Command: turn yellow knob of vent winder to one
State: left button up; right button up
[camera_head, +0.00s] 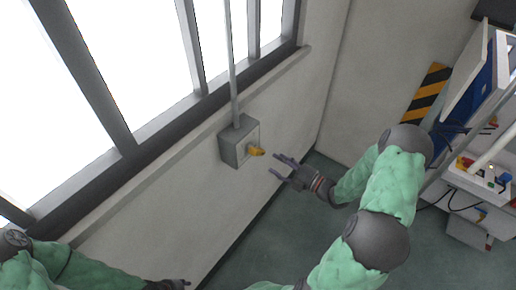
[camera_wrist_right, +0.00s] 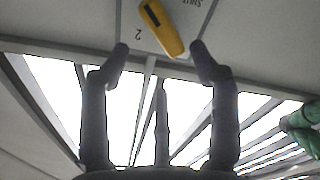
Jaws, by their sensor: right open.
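The yellow knob (camera_head: 256,151) sticks out from the front of a grey vent winder box (camera_head: 236,143) on the wall below the window. In the right wrist view the knob (camera_wrist_right: 160,28) sits tilted on a light grey plate (camera_wrist_right: 195,14), near a "2" and partly cut off lettering. My right gripper (camera_head: 276,164) is open and empty, just to the right of the knob and apart from it. Its two fingers (camera_wrist_right: 160,47) frame the knob in the wrist view. My left gripper (camera_head: 182,284) shows only in part at the bottom edge; its fingers are unclear.
A conduit (camera_head: 231,60) rises from the box past the barred window (camera_head: 150,70). The floor (camera_head: 265,235) below the box is clear.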

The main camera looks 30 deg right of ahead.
aim_at(261, 152)
jog(key=x, duration=0.9)
jog(key=shift+w+a+p, duration=0.1)
jog(key=shift+w+p, duration=0.25)
jog(key=shift+w, duration=0.05)
jog(key=shift+c, duration=0.3)
jog(key=shift+f, duration=0.1)
jog(key=c, duration=1.1)
